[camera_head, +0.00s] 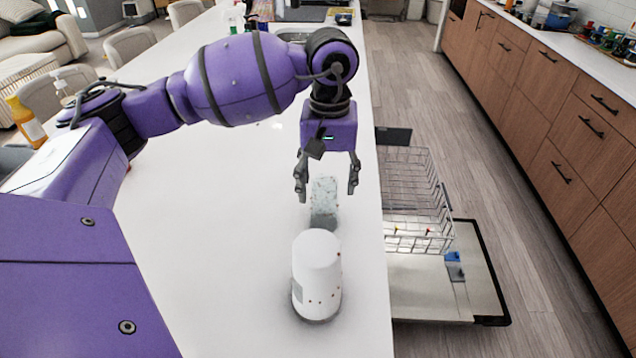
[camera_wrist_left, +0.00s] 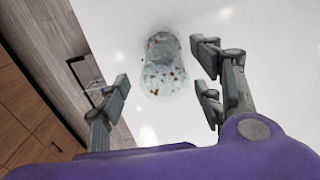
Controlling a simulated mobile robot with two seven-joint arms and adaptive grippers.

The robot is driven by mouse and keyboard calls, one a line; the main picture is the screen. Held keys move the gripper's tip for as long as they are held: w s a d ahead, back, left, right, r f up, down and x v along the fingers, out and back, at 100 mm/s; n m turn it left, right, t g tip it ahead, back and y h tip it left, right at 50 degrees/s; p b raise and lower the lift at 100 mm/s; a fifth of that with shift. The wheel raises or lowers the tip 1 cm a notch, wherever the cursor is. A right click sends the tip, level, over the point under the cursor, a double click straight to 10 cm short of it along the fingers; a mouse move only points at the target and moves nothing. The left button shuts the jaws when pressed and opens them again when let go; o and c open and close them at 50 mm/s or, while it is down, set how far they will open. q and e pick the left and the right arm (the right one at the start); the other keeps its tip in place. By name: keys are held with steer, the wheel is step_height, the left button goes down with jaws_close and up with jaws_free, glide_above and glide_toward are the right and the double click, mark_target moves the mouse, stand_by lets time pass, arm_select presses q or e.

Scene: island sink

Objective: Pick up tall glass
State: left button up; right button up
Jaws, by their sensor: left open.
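A clear, speckled tall glass (camera_head: 323,191) stands on the white counter. My left gripper (camera_head: 326,194) points down over the counter with its fingers spread open. In the head view the glass shows between the fingertips; I cannot tell whether it is between them in depth. In the left wrist view the glass (camera_wrist_left: 160,78) appears in the gap between the open fingers (camera_wrist_left: 163,84), with no finger visibly closed on it. My right gripper is not in view.
A white cylinder with red dots (camera_head: 317,270) stands on the counter (camera_head: 220,250) just nearer than the glass. An open dishwasher with a wire rack (camera_head: 412,190) is right of the counter edge. A yellow bottle (camera_head: 27,122) is at the left. The counter's middle is clear.

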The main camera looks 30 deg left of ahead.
mark_target(326, 208)
arm_select(q)
step_height(326, 208, down, 8)
steer(key=shift+r+p, duration=0.25)
steer(key=shift+p, duration=0.45)
steer(key=c, duration=1.3)
